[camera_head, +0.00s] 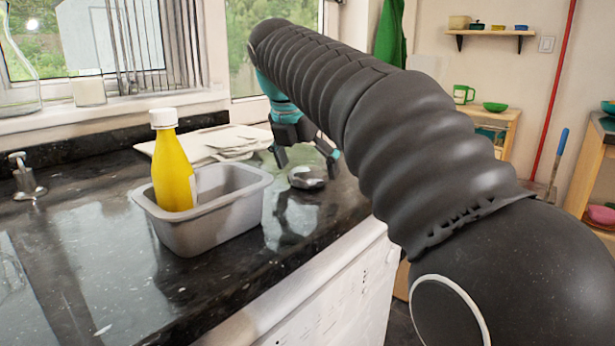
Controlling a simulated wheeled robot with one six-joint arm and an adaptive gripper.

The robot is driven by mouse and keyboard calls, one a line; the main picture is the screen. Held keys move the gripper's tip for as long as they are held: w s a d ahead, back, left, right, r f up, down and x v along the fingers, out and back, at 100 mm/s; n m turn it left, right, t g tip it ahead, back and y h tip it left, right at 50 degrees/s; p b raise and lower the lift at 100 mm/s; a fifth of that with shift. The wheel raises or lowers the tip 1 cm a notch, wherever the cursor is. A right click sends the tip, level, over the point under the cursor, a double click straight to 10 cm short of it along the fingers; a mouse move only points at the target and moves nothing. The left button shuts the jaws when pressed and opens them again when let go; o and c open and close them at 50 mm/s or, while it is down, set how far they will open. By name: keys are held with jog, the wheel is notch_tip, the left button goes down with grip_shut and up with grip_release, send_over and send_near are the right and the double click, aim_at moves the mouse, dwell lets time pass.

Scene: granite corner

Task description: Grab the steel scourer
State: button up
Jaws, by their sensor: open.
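The steel scourer (307,177) is a small, round, silvery-grey thing on the dark granite counter, right of the grey tub. My gripper (308,165) is above and around it, pointing down, with one finger to the left of the scourer and the other to its right. The fingers are spread apart and hold nothing. I cannot tell whether either finger touches the scourer. My arm covers part of the view behind and to the right of the gripper.
A grey tub (225,228) holding a yellow bottle (173,175) with a white cap stands left of the scourer. White plates or boards (215,143) lie behind. A tap (25,178) is at far left. The counter (290,235) in front of the scourer is clear.

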jog(key=shift+w+f, duration=0.1)
jog(key=shift+f, duration=0.2)
jog(key=c, duration=0.9)
jog(key=shift+c, duration=0.2)
jog(key=shift+r, duration=0.1)
